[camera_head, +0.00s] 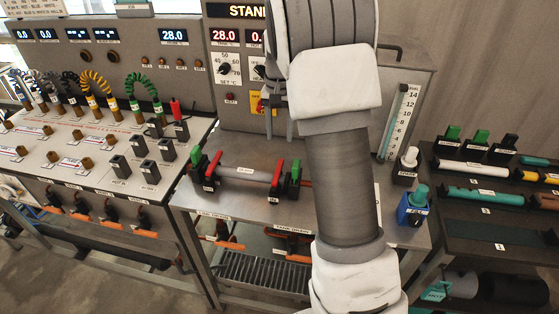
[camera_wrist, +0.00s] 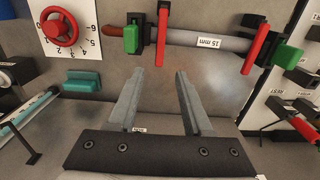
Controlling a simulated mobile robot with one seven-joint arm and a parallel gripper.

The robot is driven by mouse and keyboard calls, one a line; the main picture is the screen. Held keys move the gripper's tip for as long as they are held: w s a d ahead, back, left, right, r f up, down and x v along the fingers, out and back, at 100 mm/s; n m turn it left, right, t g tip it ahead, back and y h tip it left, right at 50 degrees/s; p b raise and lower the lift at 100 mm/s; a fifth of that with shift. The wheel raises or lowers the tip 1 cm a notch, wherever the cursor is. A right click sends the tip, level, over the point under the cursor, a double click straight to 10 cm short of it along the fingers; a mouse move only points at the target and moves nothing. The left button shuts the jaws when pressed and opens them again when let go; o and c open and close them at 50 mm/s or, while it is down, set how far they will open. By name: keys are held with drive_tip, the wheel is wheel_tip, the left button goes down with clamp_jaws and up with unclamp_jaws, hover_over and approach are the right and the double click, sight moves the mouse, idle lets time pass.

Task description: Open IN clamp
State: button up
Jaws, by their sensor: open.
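Two black clamps with green blocks and red levers hold a grey tube on the metal bench. In the head view, one clamp (camera_head: 197,161) is at the tube's left end and the other (camera_head: 294,173) at its right end. Their small labels are too small to read, so I cannot tell which is IN. In the wrist view, the tube (camera_wrist: 185,38) labelled 15 mm runs across the top, between a left clamp (camera_wrist: 131,38) and a right clamp (camera_wrist: 265,45). My gripper (camera_wrist: 161,76) is open and empty, apart from both clamps. My arm hides part of the bench in the head view.
A red handwheel (camera_wrist: 60,28) on a numbered plate and a teal block (camera_wrist: 90,80) are left in the wrist view. A blue FILL fitting (camera_head: 413,211) stands at the bench's right. Racks of coloured tubes (camera_head: 475,195) lie farther right. A hose panel (camera_head: 85,150) is at left.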

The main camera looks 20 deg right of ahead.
sight(280, 165)
wheel_tip(280, 165, down, 10)
drive_tip(key=shift+f, duration=0.1)
idle(0.4)
clamp_jaws()
idle(1.2)
